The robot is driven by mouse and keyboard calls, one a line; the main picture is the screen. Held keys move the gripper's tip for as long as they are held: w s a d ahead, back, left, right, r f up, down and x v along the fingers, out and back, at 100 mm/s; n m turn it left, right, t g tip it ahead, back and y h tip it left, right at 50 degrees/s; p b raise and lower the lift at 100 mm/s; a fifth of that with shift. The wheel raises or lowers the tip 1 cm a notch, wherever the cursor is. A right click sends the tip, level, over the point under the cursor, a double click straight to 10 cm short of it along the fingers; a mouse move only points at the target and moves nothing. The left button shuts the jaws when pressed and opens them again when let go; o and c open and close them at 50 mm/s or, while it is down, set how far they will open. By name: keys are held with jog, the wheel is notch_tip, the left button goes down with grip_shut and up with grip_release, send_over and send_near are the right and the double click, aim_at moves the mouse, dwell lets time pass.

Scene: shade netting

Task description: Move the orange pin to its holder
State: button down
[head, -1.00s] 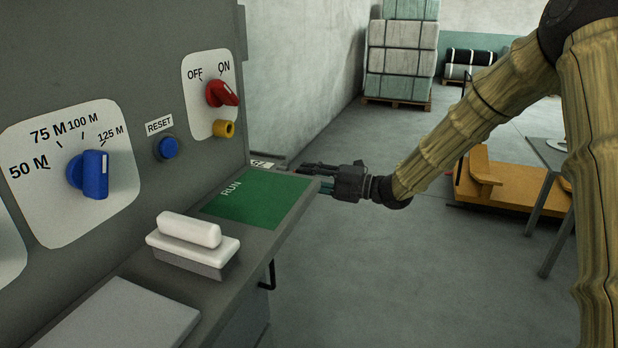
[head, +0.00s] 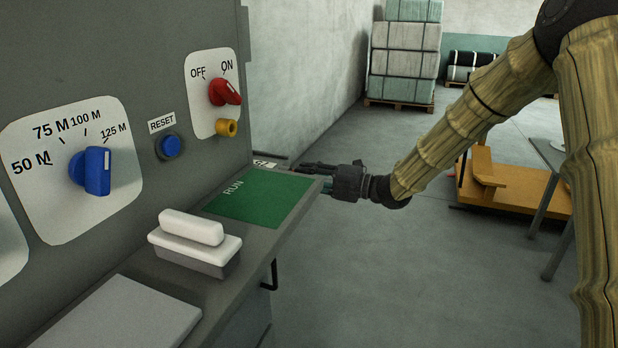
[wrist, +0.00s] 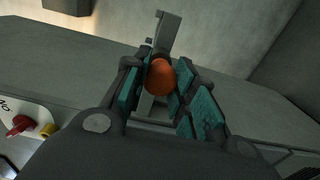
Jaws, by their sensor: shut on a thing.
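The orange pin (wrist: 160,78) shows in the wrist view as a rounded orange end between the teal pads of my gripper (wrist: 165,88). My gripper is shut on it. Just beyond the pin, a grey upright bracket (wrist: 167,32) stands out from a grey surface; it may be the holder. I cannot tell whether the pin touches it or sits in it. In the head view my gripper (head: 308,166) is at the far end of the console shelf, beyond the green RUN mat. The pin is not visible there.
The grey console carries a blue dial (head: 92,171), a blue reset button (head: 171,146), a red switch (head: 224,92) and a yellow ring (head: 227,128). A white-topped block (head: 194,243) sits on the shelf near the green mat (head: 262,205).

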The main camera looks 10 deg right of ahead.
jog(key=shift+w+a, duration=0.2)
jog(key=shift+a, duration=0.15)
jog(key=c, duration=1.1)
grip_release()
jog(key=v, duration=1.2)
